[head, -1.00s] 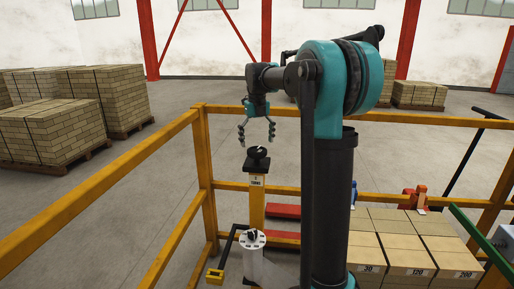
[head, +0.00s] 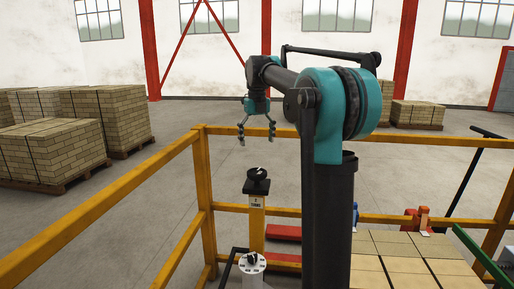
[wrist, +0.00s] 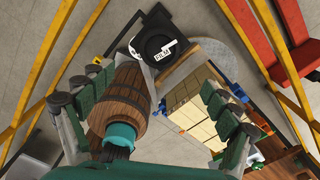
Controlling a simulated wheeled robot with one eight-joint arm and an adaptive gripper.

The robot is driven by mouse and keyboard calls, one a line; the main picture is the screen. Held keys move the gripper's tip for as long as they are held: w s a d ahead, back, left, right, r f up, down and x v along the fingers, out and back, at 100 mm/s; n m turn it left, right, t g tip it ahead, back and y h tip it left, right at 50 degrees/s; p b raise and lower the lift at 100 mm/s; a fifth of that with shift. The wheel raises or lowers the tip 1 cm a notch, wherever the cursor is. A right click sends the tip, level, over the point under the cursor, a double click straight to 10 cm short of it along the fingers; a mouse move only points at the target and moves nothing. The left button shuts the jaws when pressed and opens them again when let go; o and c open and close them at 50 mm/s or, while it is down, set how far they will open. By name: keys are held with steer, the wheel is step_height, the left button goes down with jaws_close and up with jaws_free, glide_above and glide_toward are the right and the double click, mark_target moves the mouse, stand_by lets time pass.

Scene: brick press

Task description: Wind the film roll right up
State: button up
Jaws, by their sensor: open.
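My gripper (head: 257,139) hangs in the air with its fingers spread and nothing between them in the head view. A yellow post (head: 257,225) with a black round top (head: 257,180) stands below it, clear of the fingers. A small label on the post reads TURNS; its first line is too small to read. In the wrist view, a black block with a round centre (wrist: 155,38) and a white FILM label lies beyond my open fingers (wrist: 150,85). I cannot tell whether it is the post's top. A wooden barrel-shaped thing (wrist: 130,95) shows between the fingers, apparently not gripped.
A white dial (head: 253,262) stands in front of the post. Yellow rails (head: 105,200) run along the left and back. Pale bricks (head: 400,268) lie at the lower right. Brick stacks (head: 50,155) stand beyond the rail. The air around my gripper is clear.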

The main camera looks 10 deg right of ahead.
steer(key=n, duration=3.6)
glide_toward(257, 171)
step_height(257, 171, down, 9)
steer(key=shift+w+f, duration=0.1)
steer(key=shift+f, duration=0.05)
steer(key=c, duration=1.2)
steer(key=shift+o, duration=0.2)
steer(key=shift+m, duration=1.7)
